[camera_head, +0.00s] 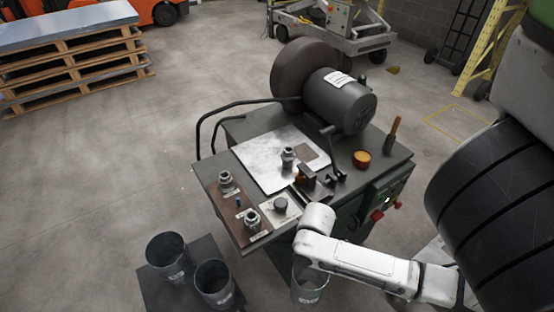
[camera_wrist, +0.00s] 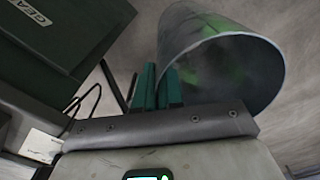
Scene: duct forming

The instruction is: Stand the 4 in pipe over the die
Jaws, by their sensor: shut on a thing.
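A grey sheet-metal pipe (camera_head: 309,287) shows below my white arm in the head view, its upper part partly hidden. In the wrist view the pipe (camera_wrist: 215,22) has its open end facing the camera. My gripper (camera_wrist: 157,82) has its teal fingers close together on the near edge of the pipe wall. In the head view the fingers are hidden by the arm. Several dies stand on the bench: a low round one (camera_head: 281,204) on a pale plate, and stepped metal ones at the left (camera_head: 227,182) and front (camera_head: 252,220). Their size labels are too small to read.
The pipe is beside the bench's front side, apart from the dies. Two more pipes (camera_head: 167,257) (camera_head: 214,284) stand on a dark low stand at the lower left.

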